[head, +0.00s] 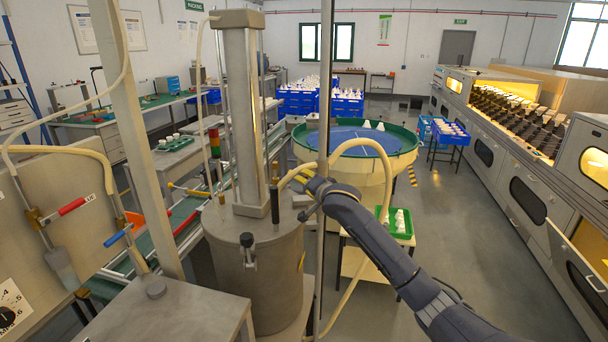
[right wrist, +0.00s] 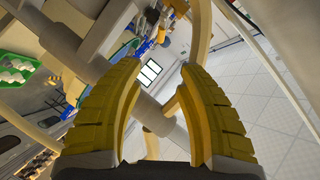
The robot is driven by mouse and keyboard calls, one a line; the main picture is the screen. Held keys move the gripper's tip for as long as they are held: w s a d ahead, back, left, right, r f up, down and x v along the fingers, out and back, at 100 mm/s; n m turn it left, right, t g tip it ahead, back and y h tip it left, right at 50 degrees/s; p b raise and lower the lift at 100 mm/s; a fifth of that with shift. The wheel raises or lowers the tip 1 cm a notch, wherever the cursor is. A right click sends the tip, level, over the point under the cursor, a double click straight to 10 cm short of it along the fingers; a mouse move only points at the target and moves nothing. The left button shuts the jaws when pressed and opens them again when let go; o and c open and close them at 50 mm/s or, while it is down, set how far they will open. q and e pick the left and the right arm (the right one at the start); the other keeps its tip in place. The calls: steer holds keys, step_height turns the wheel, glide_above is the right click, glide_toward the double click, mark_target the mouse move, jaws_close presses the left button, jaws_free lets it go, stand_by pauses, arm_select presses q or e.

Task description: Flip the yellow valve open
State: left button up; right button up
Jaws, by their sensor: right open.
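A yellow lever handle (head: 188,190), which looks like the yellow valve, points left beside the grey cylindrical vessel (head: 262,265) in the head view. A red lever (head: 72,207) and a blue lever (head: 118,236) are on hoses at the left. My right gripper (head: 303,179) is at the right side of the vessel's column, apart from the yellow lever. In the right wrist view its yellow fingers (right wrist: 160,95) are open. A pale grey rod (right wrist: 152,116) shows between them; I cannot tell its depth. My left gripper is not in view.
A thin vertical pole (head: 325,120) stands beside my right gripper. A beige hose (head: 355,280) hangs below it. A green-rimmed round table (head: 405,150) stands behind. Ovens (head: 515,180) line the right side. The floor (head: 470,250) at right is clear.

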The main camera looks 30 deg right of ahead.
mark_target(291, 174)
steer(key=x, duration=1.7)
steer(key=shift+r, duration=0.1)
steer(key=shift+w, duration=0.1)
steer(key=shift+c, duration=0.4)
jaws_close()
steer(key=shift+a, duration=0.1)
